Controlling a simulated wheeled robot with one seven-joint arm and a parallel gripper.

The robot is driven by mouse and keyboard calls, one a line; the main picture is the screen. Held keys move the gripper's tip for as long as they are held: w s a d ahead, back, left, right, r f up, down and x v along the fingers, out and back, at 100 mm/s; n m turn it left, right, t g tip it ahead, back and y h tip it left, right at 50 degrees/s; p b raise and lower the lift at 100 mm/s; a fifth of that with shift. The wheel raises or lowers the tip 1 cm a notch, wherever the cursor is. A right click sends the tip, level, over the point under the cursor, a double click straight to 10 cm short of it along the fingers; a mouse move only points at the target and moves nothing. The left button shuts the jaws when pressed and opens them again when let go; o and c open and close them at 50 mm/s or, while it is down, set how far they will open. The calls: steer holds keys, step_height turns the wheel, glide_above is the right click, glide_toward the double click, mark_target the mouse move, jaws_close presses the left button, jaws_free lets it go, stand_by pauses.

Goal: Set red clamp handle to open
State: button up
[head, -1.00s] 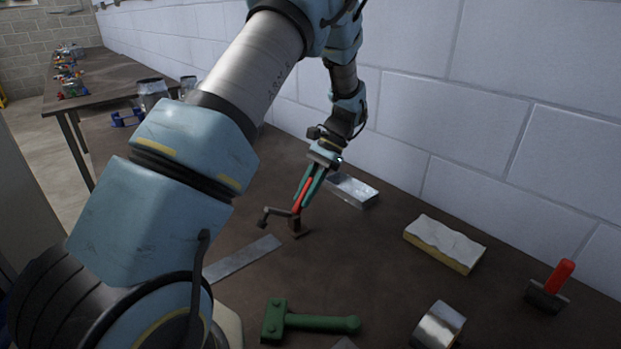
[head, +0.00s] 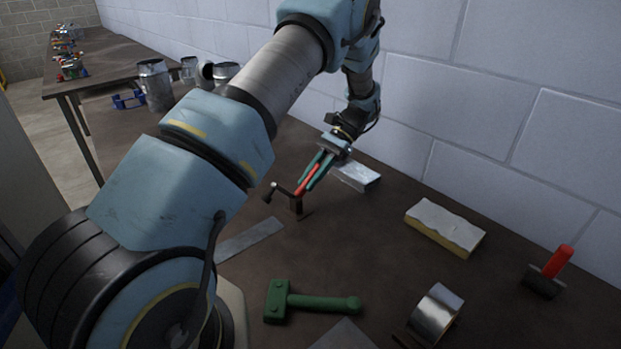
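The toggle clamp (head: 297,207) stands on the dark bench, with a brown-black body and a short arm reaching left to a dark tip. Its red handle (head: 307,181) slants up and to the right from the body. My gripper (head: 310,178) comes down from the upper right, with one teal finger on each side of the red handle. The fingers look spread, with a gap about the handle; contact is too small to make out. The upper end of the handle lies between the fingers, near the gripper's palm.
A flat metal strip (head: 250,240) lies left of the clamp. A green mallet (head: 310,301), tape roll (head: 436,312), yellow-white block (head: 445,227) and red-handled tool (head: 549,270) lie in front and to the right.

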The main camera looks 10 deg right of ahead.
steer(key=o, duration=0.5)
steer(key=shift+c, duration=0.2)
steer(key=shift+w+d+r+b, duration=0.2)
steer(key=shift+w+d+b, duration=0.15)
steer(key=shift+d, duration=0.1)
steer(key=b+v, duration=0.3)
steer(key=v, duration=0.6)
steer(key=shift+d+r, duration=0.25)
steer(key=shift+s, duration=0.1)
